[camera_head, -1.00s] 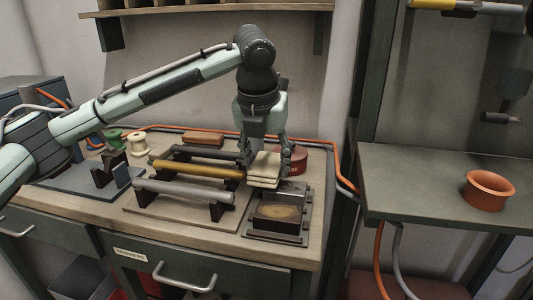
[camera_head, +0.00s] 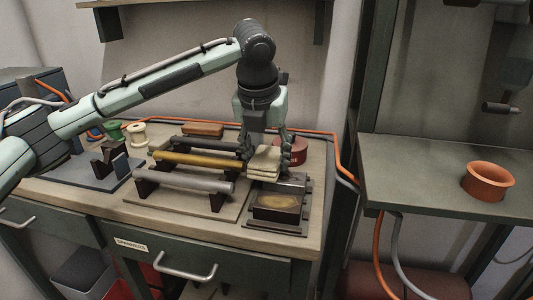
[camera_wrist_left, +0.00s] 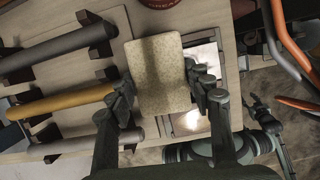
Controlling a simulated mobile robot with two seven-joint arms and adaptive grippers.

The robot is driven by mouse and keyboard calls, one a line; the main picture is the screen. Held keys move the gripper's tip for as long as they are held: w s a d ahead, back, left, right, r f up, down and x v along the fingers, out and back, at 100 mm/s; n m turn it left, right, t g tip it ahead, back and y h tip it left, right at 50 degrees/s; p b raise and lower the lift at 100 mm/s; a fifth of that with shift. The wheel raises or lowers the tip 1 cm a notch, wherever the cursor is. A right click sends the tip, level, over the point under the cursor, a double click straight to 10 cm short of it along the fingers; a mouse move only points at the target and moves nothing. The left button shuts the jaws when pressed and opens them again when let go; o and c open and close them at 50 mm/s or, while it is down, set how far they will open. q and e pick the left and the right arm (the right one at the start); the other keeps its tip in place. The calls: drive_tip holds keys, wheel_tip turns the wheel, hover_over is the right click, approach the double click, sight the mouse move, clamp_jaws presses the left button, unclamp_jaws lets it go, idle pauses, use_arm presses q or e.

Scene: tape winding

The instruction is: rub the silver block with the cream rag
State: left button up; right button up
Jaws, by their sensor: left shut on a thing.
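The cream rag (camera_head: 265,163) is a thick folded pad. My left gripper (camera_head: 266,140) is shut on it, pointing down. The left wrist view shows the rag (camera_wrist_left: 160,75) between the two fingers (camera_wrist_left: 160,92). The silver block (camera_head: 277,207) sits in a dark fixture (camera_head: 262,226) at the worktop's front right; its top reflects tan. The rag is above the fixture's back edge, seemingly clear of the block. In the wrist view the block's bright face (camera_wrist_left: 207,58) is partly hidden by a finger. Part of what looks like my right arm shows small at lower right there; its jaws are unclear.
A rack (camera_head: 146,186) holding a grey, a yellow and a dark rod stands left of the fixture. A dark red round tin (camera_head: 293,151) is behind the gripper. An orange hose (camera_head: 341,160) runs along the back and right. An orange pot (camera_head: 488,182) stands on the right shelf.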

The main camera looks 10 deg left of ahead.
sight(284, 175)
use_arm(q)
drive_tip(key=shift+f, duration=0.7)
drive_tip(key=shift+d, duration=3.95)
drive_tip(key=shift+a, duration=0.15)
drive_tip(key=shift+a, duration=2)
drive_tip(key=shift+a+f, duration=0.1)
drive_tip(key=shift+a, duration=1.7)
drive_tip(key=shift+r, duration=3.05)
